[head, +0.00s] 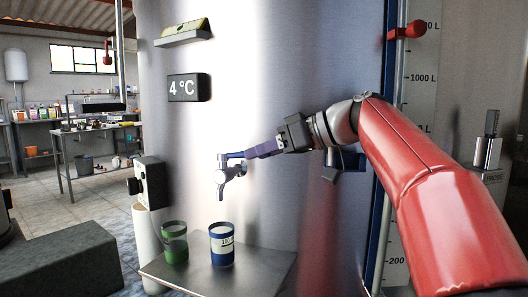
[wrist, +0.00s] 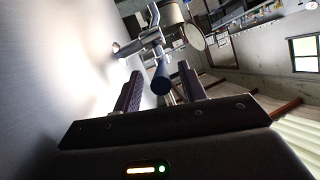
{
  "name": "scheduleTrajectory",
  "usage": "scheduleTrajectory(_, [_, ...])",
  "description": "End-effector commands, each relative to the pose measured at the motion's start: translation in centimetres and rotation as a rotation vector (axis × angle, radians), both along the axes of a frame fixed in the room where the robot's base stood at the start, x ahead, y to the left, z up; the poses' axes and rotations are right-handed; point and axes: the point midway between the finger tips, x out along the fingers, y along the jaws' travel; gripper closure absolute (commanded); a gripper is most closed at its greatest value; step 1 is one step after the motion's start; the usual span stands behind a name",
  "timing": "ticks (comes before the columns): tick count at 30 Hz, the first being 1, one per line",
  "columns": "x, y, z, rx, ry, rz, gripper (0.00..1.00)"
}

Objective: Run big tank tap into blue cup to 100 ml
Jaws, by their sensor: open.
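The big tank (head: 285,85) fills the middle of the head view. Its metal tap (head: 230,172) has a blue lever handle (head: 226,156); the lever also shows in the wrist view (wrist: 161,80). My gripper (head: 246,154) is open at the lever's end; in the wrist view its fingers (wrist: 160,84) stand on either side of the lever, with gaps visible. The blue cup (head: 222,246), with a white marked band, stands upright on the metal shelf (head: 205,280) below the tap. No stream shows under the spout. The liquid level in the cup cannot be told.
A green cup (head: 174,243) stands left of the blue cup on the same shelf. A grey box with a black knob (head: 149,184) is left of the tap. A red-handled lever (head: 412,29) and a litre scale (head: 420,77) are at the right.

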Motion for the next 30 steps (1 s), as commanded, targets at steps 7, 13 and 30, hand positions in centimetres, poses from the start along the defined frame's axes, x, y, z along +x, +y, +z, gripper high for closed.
scheduleTrajectory(7, [-1.1,-3.2,1.4,0.0,-0.002,-0.005,0.59])
scheduleTrajectory(13, [-2.1,-5.8,2.5,0.0,-0.002,-0.004,0.59])
scheduleTrajectory(30, [-2.5,-6.6,2.9,0.0,0.0,-0.001,0.59])
